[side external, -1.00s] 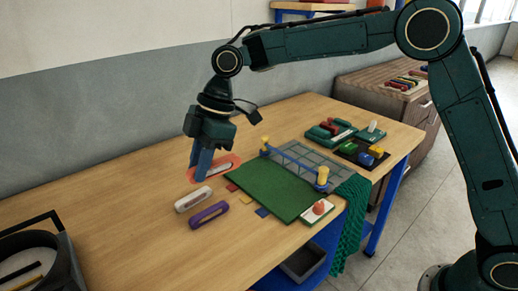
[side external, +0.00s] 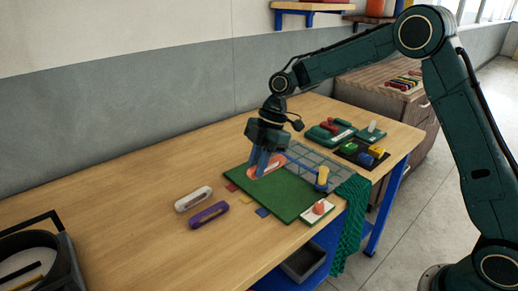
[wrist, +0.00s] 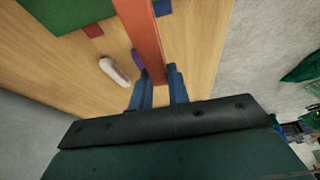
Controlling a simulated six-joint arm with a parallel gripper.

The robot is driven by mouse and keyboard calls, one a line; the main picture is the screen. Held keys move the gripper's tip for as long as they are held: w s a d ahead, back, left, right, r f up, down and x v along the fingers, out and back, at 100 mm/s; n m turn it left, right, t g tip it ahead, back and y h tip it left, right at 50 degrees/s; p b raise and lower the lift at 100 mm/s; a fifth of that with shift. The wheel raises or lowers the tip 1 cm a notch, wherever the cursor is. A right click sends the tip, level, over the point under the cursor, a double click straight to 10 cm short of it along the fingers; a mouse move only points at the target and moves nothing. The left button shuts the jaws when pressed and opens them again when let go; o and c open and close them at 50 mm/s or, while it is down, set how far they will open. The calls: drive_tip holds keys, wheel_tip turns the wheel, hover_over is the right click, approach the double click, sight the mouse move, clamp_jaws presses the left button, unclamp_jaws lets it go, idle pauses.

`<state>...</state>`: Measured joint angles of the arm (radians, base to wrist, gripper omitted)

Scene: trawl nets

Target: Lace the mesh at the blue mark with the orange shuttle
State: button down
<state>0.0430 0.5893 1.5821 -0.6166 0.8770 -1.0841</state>
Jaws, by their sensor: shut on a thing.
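My gripper (side external: 262,169) is shut on the orange shuttle (side external: 276,162), held over the green board (side external: 285,197). In the wrist view the shuttle (wrist: 143,35) stretches away from between the blue fingers (wrist: 160,88). The grey mesh (side external: 316,161) with grid lines lies behind the board, with a blue bar along its near side. My gripper hides part of the bar and its left post. A blue mark (side external: 263,212) lies at the board's front edge, beside a yellow mark (side external: 245,198) and a red mark (side external: 231,187).
A white shuttle (side external: 193,199) and a purple shuttle (side external: 209,215) lie on the table left of the board. A yellow post (side external: 322,176) stands at the bar's right end. A white plate with an orange knob (side external: 318,208) sits at the board's right corner. Green netting (side external: 352,215) hangs off the table.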

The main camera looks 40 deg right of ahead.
drive_tip(key=s+d+f, duration=0.1)
drive_tip(key=d+f, duration=0.2)
drive_tip(key=d, duration=0.4)
drive_tip(key=shift+s+d+f, duration=0.25)
drive_tip(key=shift+s+f, duration=0.1)
drive_tip(key=shift+f, duration=0.25)
drive_tip(key=shift+f, duration=3.1)
drive_tip(key=shift+d, duration=3.35)
drive_tip(key=c, duration=1.3)
unclamp_jaws()
drive_tip(key=shift+o, duration=0.2)
drive_tip(key=shift+d+r, duration=0.1)
drive_tip(key=shift+r, duration=0.05)
